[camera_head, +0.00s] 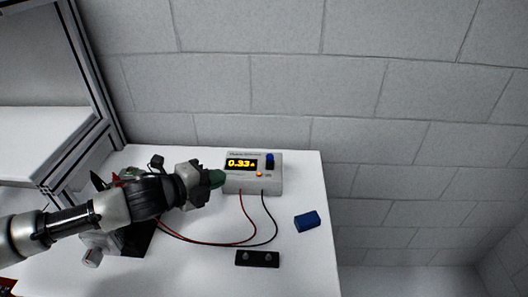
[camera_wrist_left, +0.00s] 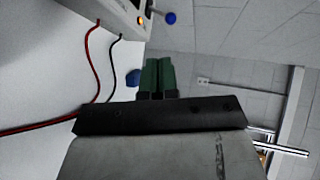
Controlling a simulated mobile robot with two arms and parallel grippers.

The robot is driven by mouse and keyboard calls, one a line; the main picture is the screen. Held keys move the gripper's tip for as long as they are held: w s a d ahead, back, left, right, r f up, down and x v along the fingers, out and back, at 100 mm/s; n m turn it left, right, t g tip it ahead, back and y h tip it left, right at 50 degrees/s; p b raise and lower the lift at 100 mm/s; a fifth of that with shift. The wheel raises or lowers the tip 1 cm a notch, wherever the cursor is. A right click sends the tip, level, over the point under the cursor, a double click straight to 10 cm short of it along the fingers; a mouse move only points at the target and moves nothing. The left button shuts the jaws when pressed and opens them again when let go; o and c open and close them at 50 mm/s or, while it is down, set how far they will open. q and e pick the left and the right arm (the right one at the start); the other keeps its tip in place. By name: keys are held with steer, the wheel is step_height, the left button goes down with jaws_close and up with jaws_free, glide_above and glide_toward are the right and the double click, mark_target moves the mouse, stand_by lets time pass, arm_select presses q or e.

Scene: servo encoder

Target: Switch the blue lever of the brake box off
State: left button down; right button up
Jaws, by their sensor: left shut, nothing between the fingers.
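The brake box (camera_head: 235,184) is a pale box on the white table against the back wall, with a lit yellow display (camera_head: 241,163) and an orange button (camera_head: 259,174). Its blue lever (camera_head: 270,161) is at the right of the front panel and stands upright. In the left wrist view the blue lever (camera_wrist_left: 170,18) sticks out at the top, beyond the fingers. My left gripper (camera_head: 218,178) has green fingers, shut and empty, in front of the box's left side and left of the lever. The fingers (camera_wrist_left: 158,62) are side by side in the wrist view. My right gripper is not in view.
Red and black cables (camera_head: 268,213) run from the box across the table (camera_head: 205,270). A blue block (camera_head: 307,221) lies near the right edge. A black plate with two knobs (camera_head: 257,258) lies in front. A dark device sits under my left arm.

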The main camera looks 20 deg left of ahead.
arm_select(q)
steer(key=s, duration=0.1)
steer(key=p, duration=0.2)
glide_toward(270, 159)
steer(key=f, duration=0.2)
steer(key=w, duration=0.1)
steer(key=w+d+p, duration=0.1)
steer(key=w, duration=0.1)
steer(key=w+d, duration=0.1)
steer(key=w, duration=0.1)
steer(key=shift+d+f, duration=0.15)
steer(key=shift+f, duration=0.2)
steer(key=shift+w+d+f+p, duration=0.15)
steer(key=shift+w+d+p, duration=0.2)
steer(key=shift+w, duration=0.2)
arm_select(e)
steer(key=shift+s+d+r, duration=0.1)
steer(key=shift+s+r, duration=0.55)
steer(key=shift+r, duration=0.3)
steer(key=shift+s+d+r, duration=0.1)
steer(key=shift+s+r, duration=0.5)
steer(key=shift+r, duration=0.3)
